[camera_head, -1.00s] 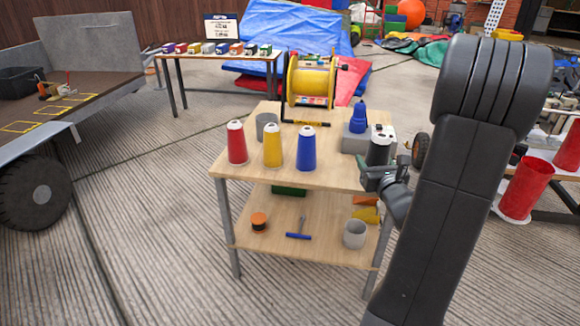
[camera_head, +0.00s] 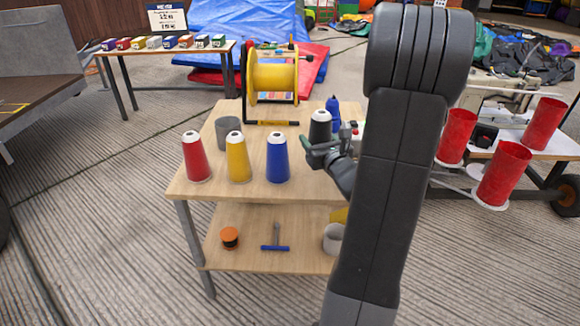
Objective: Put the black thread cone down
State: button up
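The black thread cone (camera_head: 320,126), with a white top, is at the right end of the row of cones. My gripper (camera_head: 322,150) is shut around its lower part, and the fingers hide its base. I cannot tell whether the cone's base touches the table. The wooden table (camera_head: 253,195) carries a red cone (camera_head: 195,158), a yellow cone (camera_head: 237,158) and a blue cone (camera_head: 277,159), all upright in a row to the left of the black cone.
A grey cup (camera_head: 228,133) stands behind the red and yellow cones. A yellow reel (camera_head: 272,78) stands at the table's back. A blue bottle (camera_head: 333,112) is behind my gripper. The lower shelf (camera_head: 255,258) holds an orange-black spool (camera_head: 229,237) and a blue-handled tool (camera_head: 275,240).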

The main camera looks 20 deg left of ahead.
jog(key=shift+f+b, duration=1.1)
jog(key=shift+f, duration=2.45)
jog(key=shift+f, duration=0.2)
jog(key=o, duration=1.1)
jog(key=shift+o, duration=0.2)
jog(key=shift+r, duration=0.1)
jog(key=shift+r, duration=0.15)
jog(key=p+v, duration=0.1)
jog(key=v, duration=1.1)
jog(key=shift+s, duration=0.1)
